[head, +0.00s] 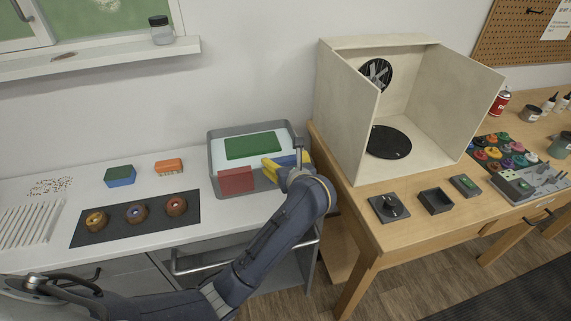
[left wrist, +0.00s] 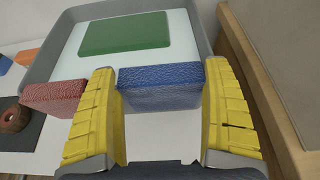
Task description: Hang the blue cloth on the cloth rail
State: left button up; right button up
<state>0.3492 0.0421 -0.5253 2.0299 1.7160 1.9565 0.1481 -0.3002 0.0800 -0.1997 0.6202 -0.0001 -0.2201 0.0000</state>
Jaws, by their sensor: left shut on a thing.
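The blue cloth (head: 285,160) is a thick textured piece at the right front of the grey tray. In the left wrist view the blue cloth (left wrist: 161,86) spans the space between my yellow fingers. My left gripper (head: 288,165) is shut on it; the fingers also show in the left wrist view (left wrist: 160,100). My wrist hides part of the cloth in the head view. A grey metal bar (head: 200,268), which looks like the cloth rail, runs along the counter front below the tray, partly behind my left arm. My right gripper is not in view.
The grey tray (head: 212,158) holds a flat green piece (head: 252,146). A red block-like piece (head: 236,181) is at its left front. A dark mat (head: 166,217) with several round pieces lies left. A wooden table (head: 365,232) with an open booth (head: 345,115) stands right.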

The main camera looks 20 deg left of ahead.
pick_arm(q)
jog(key=shift+f, duration=0.35)
jog(key=shift+f, duration=0.1)
jog(key=o, duration=1)
